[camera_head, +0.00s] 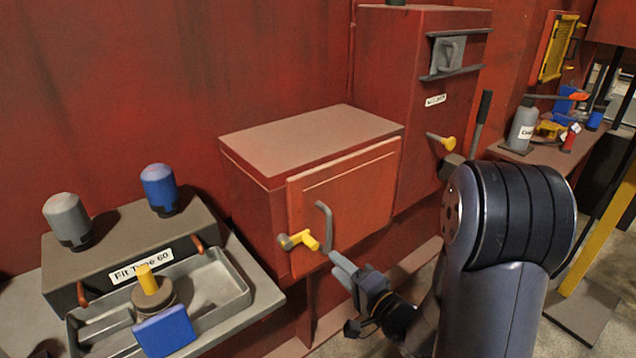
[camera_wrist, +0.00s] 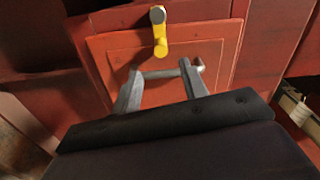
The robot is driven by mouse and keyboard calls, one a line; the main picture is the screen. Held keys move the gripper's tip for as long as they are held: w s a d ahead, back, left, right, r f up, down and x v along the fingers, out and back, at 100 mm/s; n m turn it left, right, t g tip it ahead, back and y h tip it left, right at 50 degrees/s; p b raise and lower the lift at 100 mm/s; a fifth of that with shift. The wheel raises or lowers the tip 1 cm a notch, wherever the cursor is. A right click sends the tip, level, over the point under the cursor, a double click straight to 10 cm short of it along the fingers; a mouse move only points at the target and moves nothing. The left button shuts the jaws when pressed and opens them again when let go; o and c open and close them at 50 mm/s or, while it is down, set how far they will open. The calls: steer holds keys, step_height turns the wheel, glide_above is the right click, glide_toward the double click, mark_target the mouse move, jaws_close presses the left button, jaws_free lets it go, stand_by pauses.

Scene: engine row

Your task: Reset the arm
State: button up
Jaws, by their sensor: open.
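My gripper (camera_head: 343,266) is open in front of the orange-red door of a red cabinet, close to the grey bar handle (camera_head: 325,224). In the wrist view its two grey fingers (camera_wrist: 158,92) stand apart, with the handle (camera_wrist: 172,73) just beyond or between their tips; I cannot tell whether they touch it. The door (camera_head: 352,200) looks almost flush with the cabinet, and I cannot tell whether it is fully shut. A yellow latch lever (camera_head: 300,240) sits beside the handle; it also shows in the wrist view (camera_wrist: 160,38). My arm bends in from the lower right.
A tall red cabinet (camera_head: 408,110) with a yellow knob (camera_head: 447,142) stands to the right. At the left, a metal tray (camera_head: 225,287) sits before a box labelled "Fit Type 60" (camera_head: 110,245). A shelf (camera_head: 495,152) with bottles is at far right.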

mark_target(319, 249)
steer(key=x, duration=1)
steer(key=shift+a, duration=0.1)
steer(key=shift+s+r, duration=0.1)
steer(key=shift+s+d, duration=0.45)
steer(key=v, duration=1)
steer(key=x, duration=1.1)
steer(key=shift+a, duration=0.15)
steer(key=shift+s+r+n+b, duration=0.1)
steer(key=shift+r+n+b, duration=0.2)
steer(key=shift+n, duration=0.7)
steer(key=shift+r+n+b, duration=0.15)
steer(key=shift+r+n, duration=0.25)
steer(key=shift+n, duration=0.6)
